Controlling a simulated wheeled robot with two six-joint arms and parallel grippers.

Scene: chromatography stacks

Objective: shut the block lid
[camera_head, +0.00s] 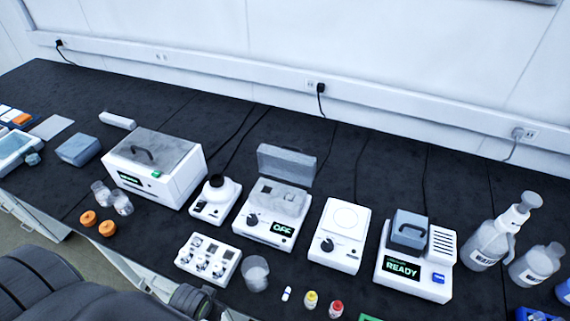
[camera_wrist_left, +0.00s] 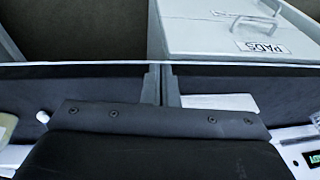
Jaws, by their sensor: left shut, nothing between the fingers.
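The block (camera_head: 262,230) is a white unit with a dark knob and a green display reading OFF, in the middle of the bench in the head view. Its grey see-through lid (camera_head: 286,165) stands open, upright at the back edge. A grey block top with wells shows in front of the lid. My left gripper (camera_wrist_left: 162,88) is shut and empty in the left wrist view, above the bench's front edge and well apart from the block. The fingertips do not show in the head view, where my dark arm fills the lower left. My right gripper is in neither view.
A white box unit (camera_head: 180,187) and a small round-topped device (camera_head: 215,200) stand left of the block. A flat white device (camera_head: 339,236) and the READY unit (camera_head: 413,262) stand right. A knobbed panel (camera_head: 208,260) and beaker (camera_head: 255,274) lie in front. A PADS drawer (camera_wrist_left: 210,40) shows below the bench edge.

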